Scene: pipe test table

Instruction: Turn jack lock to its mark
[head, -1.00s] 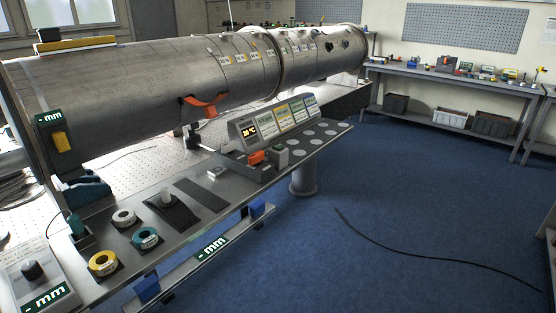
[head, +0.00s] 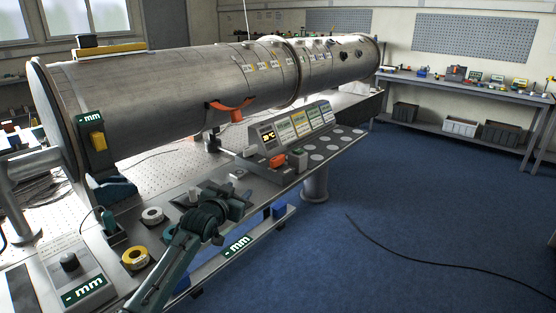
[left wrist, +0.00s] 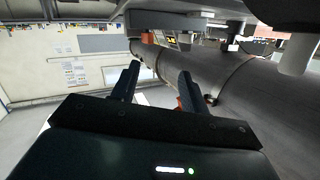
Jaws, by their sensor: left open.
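The large grey pipe (head: 180,85) lies across the bench. An orange saddle (head: 232,104) sits against its underside, with a jack (head: 214,138) below it. I cannot make out the jack's lock or its mark. My left gripper (head: 240,190) is over the front of the bench, nearer to me than the jack and apart from it. In the left wrist view my left gripper (left wrist: 158,82) has its two dark fingers spread with nothing held between them. The pipe (left wrist: 245,88) fills the right of that view, and a small orange part shows beside the right finger. My right gripper is out of view.
A display console (head: 297,123) stands on the bench right of the jack. Tape rolls (head: 135,258) and a control box with a knob (head: 72,270) are at the front left. A blue floor with a loose black cable (head: 400,250) lies to the right.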

